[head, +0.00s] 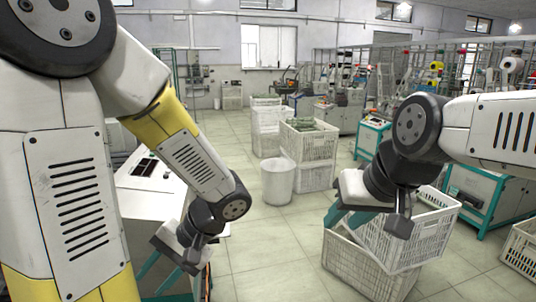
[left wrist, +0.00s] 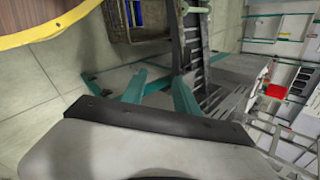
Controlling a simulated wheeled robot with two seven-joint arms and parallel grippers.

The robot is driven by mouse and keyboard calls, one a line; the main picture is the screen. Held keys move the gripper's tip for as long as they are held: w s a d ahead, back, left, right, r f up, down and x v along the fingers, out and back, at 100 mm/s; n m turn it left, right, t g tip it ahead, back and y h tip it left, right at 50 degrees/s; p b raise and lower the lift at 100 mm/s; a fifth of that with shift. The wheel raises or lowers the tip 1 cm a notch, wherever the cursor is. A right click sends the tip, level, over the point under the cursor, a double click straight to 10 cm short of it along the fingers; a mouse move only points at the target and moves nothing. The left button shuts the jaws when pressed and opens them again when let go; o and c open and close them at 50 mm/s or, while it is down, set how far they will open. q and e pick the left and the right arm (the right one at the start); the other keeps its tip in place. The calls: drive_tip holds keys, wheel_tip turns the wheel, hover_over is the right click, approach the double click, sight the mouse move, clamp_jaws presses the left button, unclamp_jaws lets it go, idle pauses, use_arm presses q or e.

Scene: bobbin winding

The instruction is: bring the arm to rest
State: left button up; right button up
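My left gripper (head: 178,278) hangs low at the left of the head view, beside a white machine top. Its teal fingers also show in the left wrist view (left wrist: 159,90); they stand apart with nothing seen between them. My right gripper (head: 347,216) is in front of a white crate (head: 418,232) at the right of the head view.
The white crate sits tilted on a lower crate (head: 365,272). A white bin (head: 278,181) and stacked crates (head: 315,145) stand mid-floor. A white-topped machine (head: 140,195) is at left. Teal-framed machines (head: 490,200) line the right. The floor between is clear.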

use_arm(q)
drive_tip(key=w+d+r+t+h, duration=0.1)
drive_tip(key=d+r+t+h, duration=0.6)
drive_tip(key=r, duration=0.7)
drive_tip(key=d+h, duration=0.2)
drive_tip(key=h, duration=0.1)
drive_tip(key=shift+n+t, duration=0.3)
